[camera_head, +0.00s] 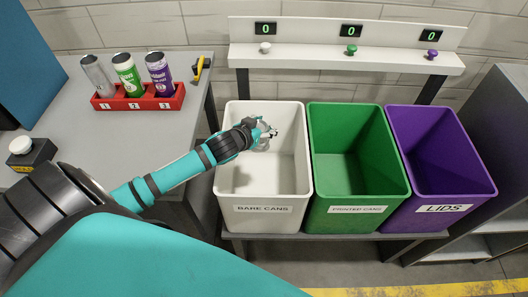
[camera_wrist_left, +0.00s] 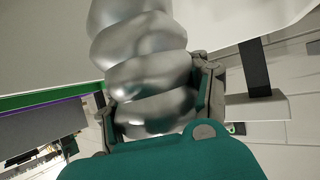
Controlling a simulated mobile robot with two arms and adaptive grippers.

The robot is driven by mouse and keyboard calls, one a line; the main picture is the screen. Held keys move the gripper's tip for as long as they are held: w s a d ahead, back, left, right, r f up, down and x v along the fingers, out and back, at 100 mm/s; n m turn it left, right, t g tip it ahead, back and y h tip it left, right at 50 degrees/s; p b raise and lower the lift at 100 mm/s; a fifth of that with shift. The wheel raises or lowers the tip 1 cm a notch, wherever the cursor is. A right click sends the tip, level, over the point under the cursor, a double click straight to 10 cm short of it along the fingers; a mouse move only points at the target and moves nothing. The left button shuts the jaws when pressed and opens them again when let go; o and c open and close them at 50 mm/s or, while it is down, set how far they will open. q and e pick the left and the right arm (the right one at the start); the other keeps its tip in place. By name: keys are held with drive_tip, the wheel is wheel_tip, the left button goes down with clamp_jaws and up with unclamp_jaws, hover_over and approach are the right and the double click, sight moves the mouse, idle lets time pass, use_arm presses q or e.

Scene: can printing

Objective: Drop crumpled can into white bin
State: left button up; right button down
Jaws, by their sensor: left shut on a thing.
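The white bin (camera_head: 263,209), labelled "BARE CANS", stands at the left of three bins in the head view. My left gripper (camera_head: 268,134) is over the open mouth of this bin. It is shut on the crumpled can, a bare silver can with twisted, dented sides. The can (camera_wrist_left: 142,65) fills the upper middle of the left wrist view, between the fingers of my left gripper (camera_wrist_left: 165,105). In the head view the can is small and partly hidden by the gripper. My right gripper is not in view.
A green bin (camera_head: 350,207) and a purple bin (camera_head: 440,212) stand right of the white one. Behind them is a shelf (camera_head: 340,60) with counters reading 0 and buttons. On the left table (camera_head: 60,125), a red rack (camera_head: 138,104) holds three cans.

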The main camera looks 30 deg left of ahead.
use_arm(q)
drive_tip(key=shift+f, duration=0.3)
drive_tip(key=shift+r, duration=0.1)
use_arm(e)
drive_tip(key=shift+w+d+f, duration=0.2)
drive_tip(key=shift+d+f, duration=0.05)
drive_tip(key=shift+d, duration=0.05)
use_arm(q)
drive_tip(key=o, duration=1.1)
drive_tip(key=shift+c, duration=0.2)
drive_tip(key=v, duration=1.2)
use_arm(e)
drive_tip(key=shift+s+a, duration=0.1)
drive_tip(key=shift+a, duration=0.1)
